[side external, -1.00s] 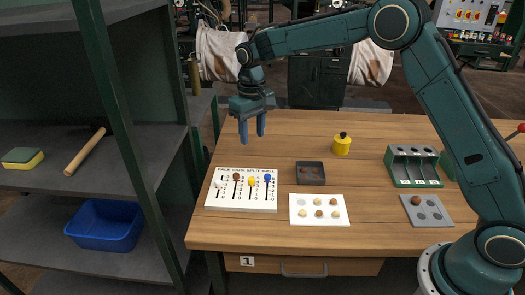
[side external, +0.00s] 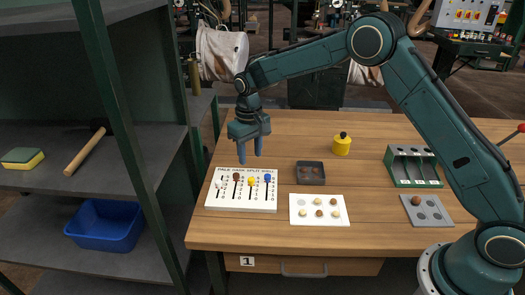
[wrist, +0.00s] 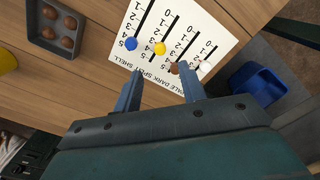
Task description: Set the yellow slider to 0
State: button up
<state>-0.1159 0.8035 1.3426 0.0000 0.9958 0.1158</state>
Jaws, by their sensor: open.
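A white slider panel (side external: 240,203) lies on the bench at the left, with several knobs in slots marked 0 to 5. The yellow slider knob (side external: 251,182) stands between the brown and blue knobs. It also shows in the wrist view (wrist: 159,48), toward the high-number end of its slot; its exact mark is hard to read. My gripper (side external: 250,154) is open and empty, above the far edge of the panel. In the wrist view its fingertips (wrist: 161,76) are apart, with the yellow knob ahead between them and nothing touched.
The blue knob (wrist: 131,43) and brown knob (wrist: 174,68) flank the yellow one closely. A dark tray (side external: 311,181), a white tray with round pieces (side external: 335,222) and a yellow canister (side external: 342,145) stand to the right. A shelf post (side external: 128,150) rises at the left.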

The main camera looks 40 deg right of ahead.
aim_at(251, 179)
notch_tip(251, 179, down, 8)
jog(key=shift+f, duration=0.15)
dwell(0.3)
grip_shut()
